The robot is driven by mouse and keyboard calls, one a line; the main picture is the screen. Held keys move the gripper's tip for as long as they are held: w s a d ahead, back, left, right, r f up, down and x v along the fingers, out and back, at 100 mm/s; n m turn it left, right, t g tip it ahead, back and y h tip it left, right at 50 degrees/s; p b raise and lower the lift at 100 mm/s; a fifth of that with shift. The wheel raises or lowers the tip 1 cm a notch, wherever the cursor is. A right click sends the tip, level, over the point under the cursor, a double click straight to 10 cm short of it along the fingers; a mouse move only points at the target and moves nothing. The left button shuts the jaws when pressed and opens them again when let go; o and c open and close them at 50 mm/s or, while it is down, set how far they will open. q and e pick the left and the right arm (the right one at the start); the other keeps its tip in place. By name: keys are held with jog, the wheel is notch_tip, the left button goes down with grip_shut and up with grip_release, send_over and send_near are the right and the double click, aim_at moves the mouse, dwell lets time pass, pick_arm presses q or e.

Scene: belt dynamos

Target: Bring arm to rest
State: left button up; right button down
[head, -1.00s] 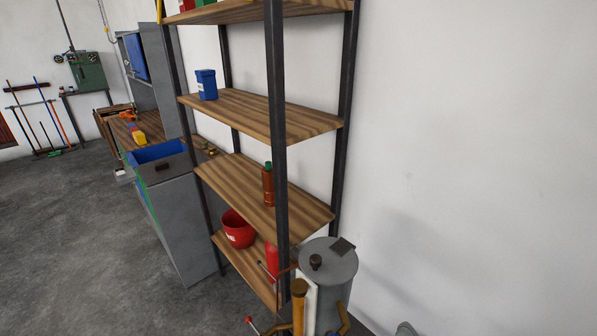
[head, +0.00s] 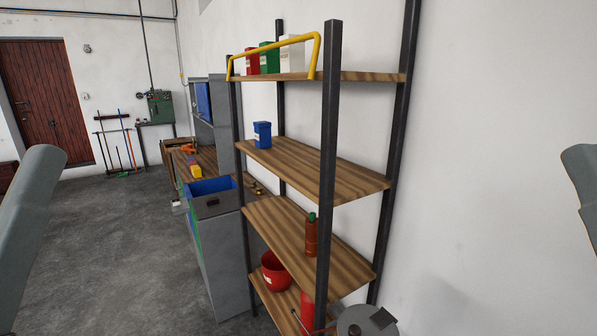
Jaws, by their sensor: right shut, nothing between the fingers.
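A grey-green part of my right arm and gripper (head: 582,178) shows at the right edge, in front of the white wall. The frame cuts it off, and I cannot make out the fingertips. It touches nothing in view, and no object shows with it. A grey-green link of my left arm (head: 28,225) rises at the left edge. My left gripper itself is out of the picture.
The floor at left (head: 120,250) is clear.

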notch_tip(320, 180, up, 29)
jog(key=p, duration=2.6)
jog(key=shift+f, duration=0.15)
